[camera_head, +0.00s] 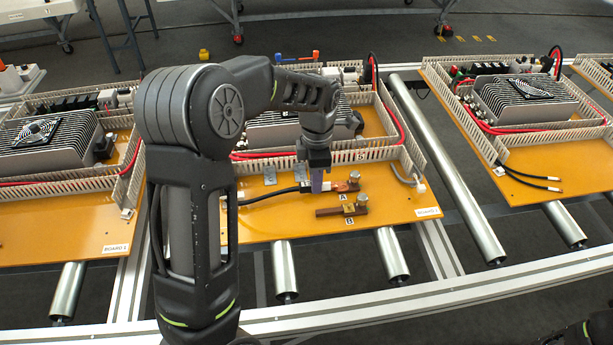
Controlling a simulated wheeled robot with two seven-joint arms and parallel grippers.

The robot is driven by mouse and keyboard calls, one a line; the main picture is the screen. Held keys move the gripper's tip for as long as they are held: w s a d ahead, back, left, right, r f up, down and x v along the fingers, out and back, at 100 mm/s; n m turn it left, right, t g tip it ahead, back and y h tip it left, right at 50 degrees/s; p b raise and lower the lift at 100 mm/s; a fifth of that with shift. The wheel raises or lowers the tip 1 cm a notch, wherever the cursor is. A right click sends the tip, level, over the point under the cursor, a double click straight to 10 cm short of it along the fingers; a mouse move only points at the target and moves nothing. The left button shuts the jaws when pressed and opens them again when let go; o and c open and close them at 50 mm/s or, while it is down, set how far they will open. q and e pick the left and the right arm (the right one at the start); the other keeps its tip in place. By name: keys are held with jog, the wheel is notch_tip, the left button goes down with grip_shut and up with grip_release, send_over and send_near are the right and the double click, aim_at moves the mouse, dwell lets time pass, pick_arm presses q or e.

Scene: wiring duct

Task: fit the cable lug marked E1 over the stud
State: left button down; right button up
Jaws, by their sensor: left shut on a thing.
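My left gripper (317,184) reaches down over the middle board and is shut on the end of a black cable (270,195). A copper-coloured lug (343,188) shows just right of the fingers, close to a metal stud (354,177) above the label A. I cannot tell whether the lug is around the stud or only beside it. No E1 marking is readable. A second copper piece (328,212) with a bolt head (362,200) lies in front, by the label B. The fingers hide the cable's grip point.
The yellow board (285,226) rests on metal rollers (284,268). A slotted wiring duct (405,148) borders it at the back and right. A finned grey unit (270,130) stands behind. Similar boards stand left and right (540,170). The board's front strip is clear.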

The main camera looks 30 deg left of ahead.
pick_arm(q)
jog(key=shift+w+d, duration=0.2)
jog(key=shift+d, duration=0.35)
jog(key=shift+w+d, duration=0.15)
jog(key=shift+d, duration=0.35)
jog(key=shift+f, duration=0.1)
jog(key=shift+f+b, duration=1.95)
jog(key=shift+f, duration=0.9)
jog(key=shift+f+b, duration=0.35)
jog(key=shift+f, duration=0.4)
dwell(0.6)
jog(key=shift+f, duration=0.15)
dwell(0.3)
